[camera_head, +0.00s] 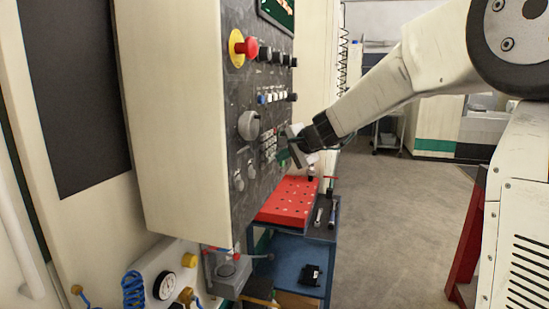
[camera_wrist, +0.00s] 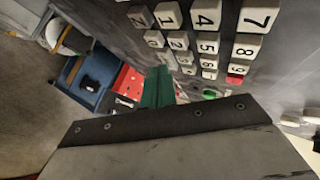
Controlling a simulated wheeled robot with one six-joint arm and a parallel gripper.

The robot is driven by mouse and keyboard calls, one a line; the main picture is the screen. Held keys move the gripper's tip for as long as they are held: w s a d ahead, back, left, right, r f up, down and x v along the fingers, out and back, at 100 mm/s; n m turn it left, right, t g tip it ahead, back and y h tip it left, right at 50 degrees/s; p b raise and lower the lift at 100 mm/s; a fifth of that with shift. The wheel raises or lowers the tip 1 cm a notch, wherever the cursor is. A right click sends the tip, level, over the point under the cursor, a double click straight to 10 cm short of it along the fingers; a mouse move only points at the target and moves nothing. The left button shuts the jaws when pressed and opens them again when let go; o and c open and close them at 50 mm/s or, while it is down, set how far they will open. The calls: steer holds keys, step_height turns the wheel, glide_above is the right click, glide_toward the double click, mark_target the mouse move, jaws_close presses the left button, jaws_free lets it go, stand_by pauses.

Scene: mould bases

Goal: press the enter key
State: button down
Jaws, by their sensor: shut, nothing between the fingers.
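The keypad (camera_head: 268,147) is on the dark control panel, just left of my gripper (camera_head: 284,155). In the wrist view, its pale number keys run in rows at the upper middle, with the 5 key (camera_wrist: 207,47) among them. A red key (camera_wrist: 235,78) and a green key (camera_wrist: 210,93) are at the lower end of the pad. No enter label is readable, so I cannot tell which key is enter. My gripper is shut and empty, its green tip (camera_wrist: 158,88) close to the keypad. I cannot tell whether it touches. The gripper body hides part of the panel below the keys.
The panel also carries a red emergency button (camera_head: 246,47), a grey dial (camera_head: 248,125) and rows of small buttons. A blue cart with a red perforated block (camera_head: 288,203) stands below and behind. The floor (camera_head: 390,220) to the right is clear.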

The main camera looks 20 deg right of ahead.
steer(key=shift+s+d, duration=0.35)
steer(key=shift+d, duration=0.2)
steer(key=s+d, duration=0.1)
steer(key=d, duration=0.1)
steer(key=s+d, duration=0.2)
steer(key=shift+d, duration=0.1)
stand_by(0.4)
